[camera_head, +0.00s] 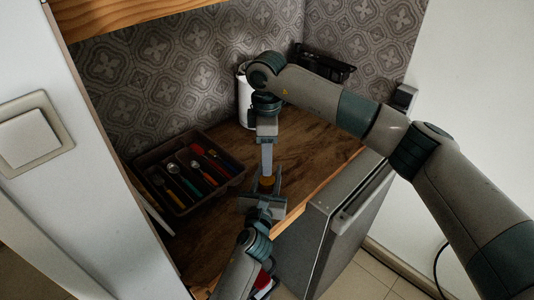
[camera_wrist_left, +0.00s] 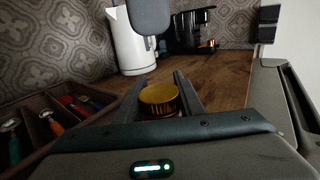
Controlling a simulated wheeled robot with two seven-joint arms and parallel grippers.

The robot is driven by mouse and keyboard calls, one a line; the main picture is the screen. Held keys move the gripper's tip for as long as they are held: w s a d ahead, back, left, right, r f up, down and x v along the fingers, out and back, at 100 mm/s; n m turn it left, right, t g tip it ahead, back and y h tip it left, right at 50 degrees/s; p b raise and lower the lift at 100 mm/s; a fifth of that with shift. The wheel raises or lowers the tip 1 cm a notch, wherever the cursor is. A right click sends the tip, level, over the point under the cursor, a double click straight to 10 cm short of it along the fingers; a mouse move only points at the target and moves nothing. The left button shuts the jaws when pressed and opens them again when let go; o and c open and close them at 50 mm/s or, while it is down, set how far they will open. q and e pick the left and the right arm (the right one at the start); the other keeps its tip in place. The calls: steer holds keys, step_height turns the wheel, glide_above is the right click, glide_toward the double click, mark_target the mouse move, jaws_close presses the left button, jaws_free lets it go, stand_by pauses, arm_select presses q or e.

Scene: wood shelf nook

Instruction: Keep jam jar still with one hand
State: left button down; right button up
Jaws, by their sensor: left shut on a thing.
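The jam jar shows as a round golden lid (camera_wrist_left: 159,95) in the left wrist view, with its body mostly hidden below. In the head view a small amber part of the jar (camera_head: 267,181) shows on the wooden counter. My left gripper (camera_head: 265,190) is shut on the jar, one finger on each side, low on the counter. It also shows in the left wrist view (camera_wrist_left: 160,101). My right gripper (camera_head: 267,164) points down from above, over the lid. Whether its fingers are open is not clear. A grey rounded part of it hangs above the lid in the wrist view.
A divided cutlery tray (camera_head: 222,185) with colored handles stands left of the jar. A white kettle (camera_wrist_left: 133,42) and a black appliance (camera_wrist_left: 190,30) stand at the back. A grey cabinet (camera_head: 335,225) is at the right. Some bare counter (camera_head: 325,145) shows right of the jar.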

mark_target(267, 179)
steer(key=shift+f, duration=3.7)
steer(key=c, duration=1.1)
steer(key=o, duration=1.2)
steer(key=shift+r, duration=0.15)
steer(key=shift+r, duration=2.15)
arm_select(q)
steer(key=c, duration=1.1)
jaws_free()
